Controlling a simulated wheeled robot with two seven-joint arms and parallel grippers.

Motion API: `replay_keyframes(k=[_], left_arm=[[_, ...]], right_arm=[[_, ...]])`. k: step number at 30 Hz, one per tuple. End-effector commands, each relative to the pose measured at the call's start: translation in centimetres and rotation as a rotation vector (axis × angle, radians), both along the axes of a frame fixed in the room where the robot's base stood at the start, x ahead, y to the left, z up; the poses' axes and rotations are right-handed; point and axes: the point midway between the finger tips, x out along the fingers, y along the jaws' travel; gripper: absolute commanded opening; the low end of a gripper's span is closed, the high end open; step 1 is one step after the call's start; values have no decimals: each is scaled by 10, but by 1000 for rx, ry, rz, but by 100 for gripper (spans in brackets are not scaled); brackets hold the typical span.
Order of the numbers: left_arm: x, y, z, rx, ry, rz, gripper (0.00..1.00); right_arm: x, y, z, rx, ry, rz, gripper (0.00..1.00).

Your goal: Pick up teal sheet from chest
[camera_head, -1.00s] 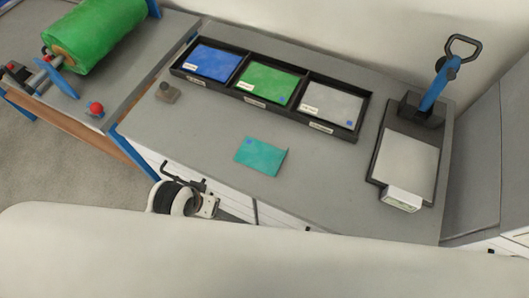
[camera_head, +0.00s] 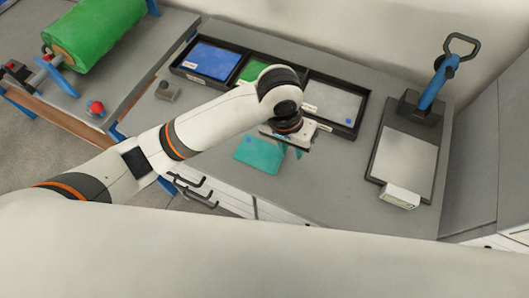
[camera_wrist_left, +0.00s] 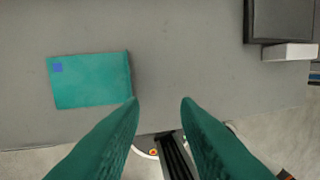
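The teal sheet (camera_head: 258,154) lies flat on the grey top of the chest (camera_head: 330,185). In the left wrist view the whole teal sheet (camera_wrist_left: 92,80) shows, with a small blue square at its upper left corner. My left gripper (camera_head: 290,150) is above the chest top, at the right end of the sheet in the head view, and hides part of it. In the left wrist view its two teal fingers (camera_wrist_left: 160,101) are apart with nothing between them, beside the sheet's lower right corner. My right gripper is not in view.
A black tray (camera_head: 320,133) holding blue, green and grey sheets stands behind the teal sheet. A device with a blue lever (camera_head: 432,88) and a plate stands at the right. A small grey knobbed block (camera_head: 166,91) is at the left. The front of the chest top is clear.

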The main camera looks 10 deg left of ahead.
Motion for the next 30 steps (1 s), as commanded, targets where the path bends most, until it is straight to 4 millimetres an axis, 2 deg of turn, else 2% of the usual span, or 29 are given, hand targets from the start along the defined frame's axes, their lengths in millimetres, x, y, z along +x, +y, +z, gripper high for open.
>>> replay_keyframes(k=[1,3,8,11,18,26,30], left_arm=[[9,4,5,53,-3,11,29],[15,10,9,110,5,32,29],[22,18,11,181,15,66,29],[22,20,0,192,18,72,29],[22,19,-41,188,17,71,29],[21,20,-61,187,16,70,29],[18,21,-82,188,17,70,29]], right_arm=[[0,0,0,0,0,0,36],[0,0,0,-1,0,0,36],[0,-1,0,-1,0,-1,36],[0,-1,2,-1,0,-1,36],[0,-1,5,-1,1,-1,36],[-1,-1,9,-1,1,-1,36],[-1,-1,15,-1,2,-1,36]])
